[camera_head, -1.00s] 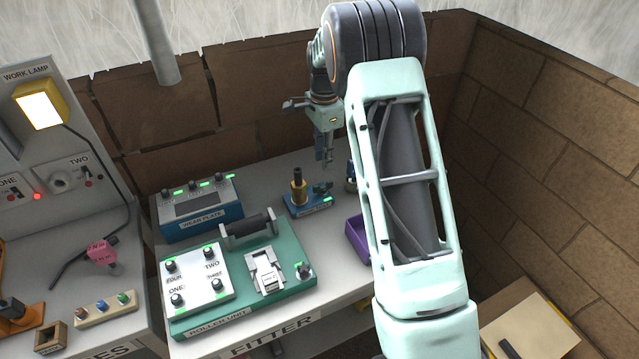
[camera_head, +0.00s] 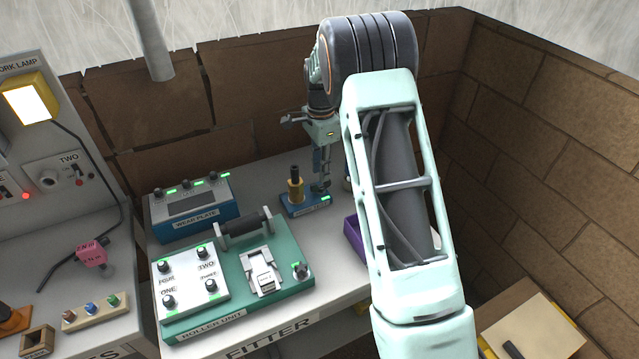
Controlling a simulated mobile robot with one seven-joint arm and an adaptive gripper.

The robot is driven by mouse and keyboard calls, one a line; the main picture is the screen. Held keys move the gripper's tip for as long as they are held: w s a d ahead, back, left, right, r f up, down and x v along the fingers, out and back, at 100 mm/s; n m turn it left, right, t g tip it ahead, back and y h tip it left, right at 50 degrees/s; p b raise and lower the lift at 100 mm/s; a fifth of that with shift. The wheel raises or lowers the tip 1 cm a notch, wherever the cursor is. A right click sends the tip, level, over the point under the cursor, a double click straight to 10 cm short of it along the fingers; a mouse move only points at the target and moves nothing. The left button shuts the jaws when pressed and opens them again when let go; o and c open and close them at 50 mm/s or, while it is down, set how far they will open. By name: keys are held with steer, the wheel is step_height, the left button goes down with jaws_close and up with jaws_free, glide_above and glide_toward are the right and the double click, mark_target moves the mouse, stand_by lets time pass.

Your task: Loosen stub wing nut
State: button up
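A small blue unit (camera_head: 296,208) with a lit green strip stands on the grey bench, and its label is too small to read. A brass post with a black top (camera_head: 296,186) rises from its left part. In the earlier frame a dark winged knob shows at the unit's right part; now my gripper covers that spot. My gripper (camera_head: 321,189) points down over the right part of the blue unit, its fingertips at or just above the knob. Whether the fingers touch or grip it is too small to tell.
The green roller unit (camera_head: 237,318) lies in front, and the blue wear plate box (camera_head: 193,213) stands to the left. A purple tray (camera_head: 354,238) sits to the right, partly behind my arm. A brick wall (camera_head: 150,130) closes off the back.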

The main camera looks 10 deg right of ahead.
mark_target(321, 186)
steer(key=shift+f+b, duration=1.15)
steer(key=shift+f, duration=0.85)
jaws_close()
